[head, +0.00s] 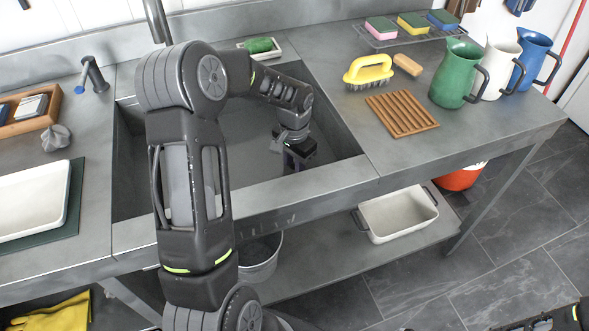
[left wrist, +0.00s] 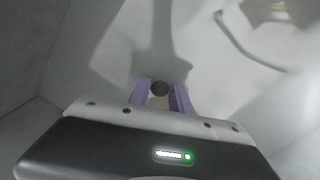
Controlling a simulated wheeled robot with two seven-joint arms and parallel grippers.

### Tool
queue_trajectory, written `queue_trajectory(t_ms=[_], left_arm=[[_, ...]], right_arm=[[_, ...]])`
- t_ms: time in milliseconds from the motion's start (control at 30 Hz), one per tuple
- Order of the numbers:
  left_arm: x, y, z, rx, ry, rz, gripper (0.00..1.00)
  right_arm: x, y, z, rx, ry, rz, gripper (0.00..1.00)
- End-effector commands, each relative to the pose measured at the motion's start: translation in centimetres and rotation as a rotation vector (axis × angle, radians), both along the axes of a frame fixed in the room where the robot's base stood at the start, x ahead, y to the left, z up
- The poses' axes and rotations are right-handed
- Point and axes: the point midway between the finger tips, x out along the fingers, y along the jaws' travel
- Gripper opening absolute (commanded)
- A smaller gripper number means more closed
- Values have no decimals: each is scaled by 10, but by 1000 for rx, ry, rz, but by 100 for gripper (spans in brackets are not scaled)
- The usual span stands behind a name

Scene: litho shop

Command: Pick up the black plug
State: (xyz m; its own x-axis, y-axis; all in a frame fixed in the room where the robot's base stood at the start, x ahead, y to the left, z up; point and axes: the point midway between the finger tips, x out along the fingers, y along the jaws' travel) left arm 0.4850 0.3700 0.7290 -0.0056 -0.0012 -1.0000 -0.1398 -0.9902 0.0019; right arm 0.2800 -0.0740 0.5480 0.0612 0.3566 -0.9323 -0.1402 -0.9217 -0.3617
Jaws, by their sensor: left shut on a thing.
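The black plug (left wrist: 160,88) shows in the left wrist view as a small dark disc between the two purple fingers of my left gripper (left wrist: 161,97). The fingers are shut on it. In the head view my left gripper (head: 290,165) points down inside the sink basin (head: 235,150), toward its right side. The plug cannot be made out there, hidden by the gripper and its shadow. I cannot tell whether the plug touches the basin floor. My right gripper is not in view; only part of my right arm shows at the bottom right corner.
Basin walls surround my left gripper. On the counter at right are a yellow brush (head: 369,72), a wooden slatted rack (head: 402,114) and a green jug (head: 455,75) beside other jugs. A tap (head: 157,20) stands behind the sink. A white tray (head: 32,203) lies at left.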

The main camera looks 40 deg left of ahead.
Motion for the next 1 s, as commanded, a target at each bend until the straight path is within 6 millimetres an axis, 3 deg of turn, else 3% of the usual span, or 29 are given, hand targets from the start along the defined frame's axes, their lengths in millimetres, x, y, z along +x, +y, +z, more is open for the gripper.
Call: queue_trajectory(t_ms=[500,667,1000], left_arm=[[2,0,88,2,-6,0,0],[1,0,97,1,-5,-1,0],[2,0,97,1,-5,0,0]], right_arm=[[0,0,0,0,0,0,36],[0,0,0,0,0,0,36],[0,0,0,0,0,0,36]])
